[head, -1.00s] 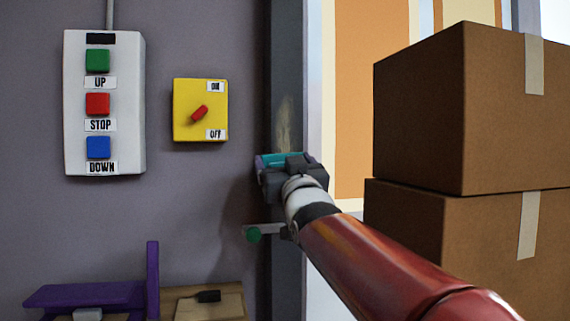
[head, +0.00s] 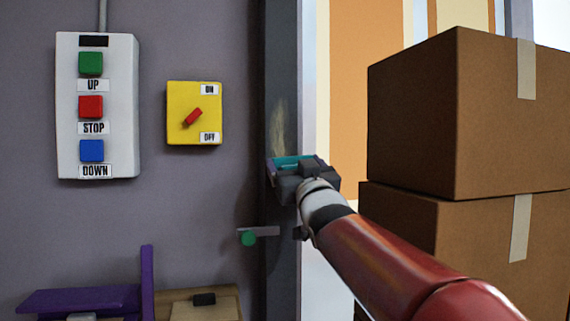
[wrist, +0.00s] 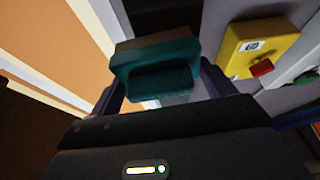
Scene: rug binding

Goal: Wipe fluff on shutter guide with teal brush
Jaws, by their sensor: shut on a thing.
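My gripper (head: 302,175) is shut on the teal brush (head: 293,163) in front of the shutter guide. The brush also shows in the wrist view (wrist: 155,65), held between the two fingers. The shutter guide (head: 281,60) is the dark upright channel at the wall's right edge. The fluff (head: 279,125) is a pale, fuzzy patch on the guide, just above the brush in the head view. I cannot tell whether the brush touches the guide; the arm hides part of the guide below.
A control box (head: 97,105) with UP, STOP and DOWN buttons and a yellow switch box (head: 180,128) are on the wall at left. Stacked cardboard boxes (head: 430,120) stand at right. A purple shelf (head: 85,300) is low at left.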

